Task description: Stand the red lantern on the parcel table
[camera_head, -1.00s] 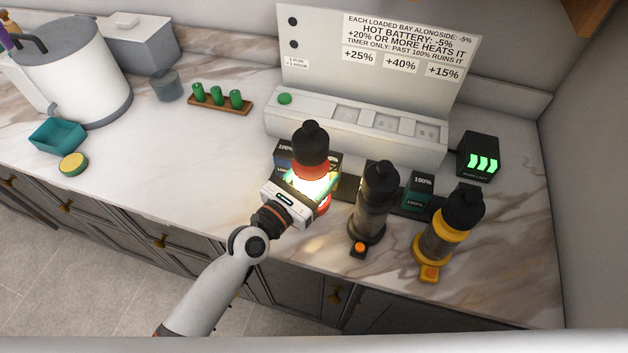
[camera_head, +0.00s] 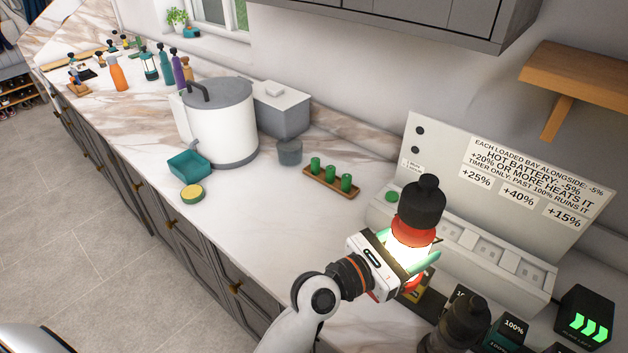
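The red lantern (camera_head: 413,234) has a black top and a bright glowing middle, and it stands roughly upright at the charger's left end. My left gripper (camera_head: 403,262) is closed around its glowing middle. Its lower part is largely hidden by the gripper, and I cannot tell whether its base touches the counter. I can make out no parcel table in this view. My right gripper is not in view.
A dark lantern (camera_head: 461,325) and battery boxes (camera_head: 507,332) stand close by at lower right. Behind is the white charger (camera_head: 470,245) with its sign. Left are a green-peg rack (camera_head: 331,182), yellow tin (camera_head: 192,193), teal tray (camera_head: 189,165) and white pot (camera_head: 222,125). Counter between is clear.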

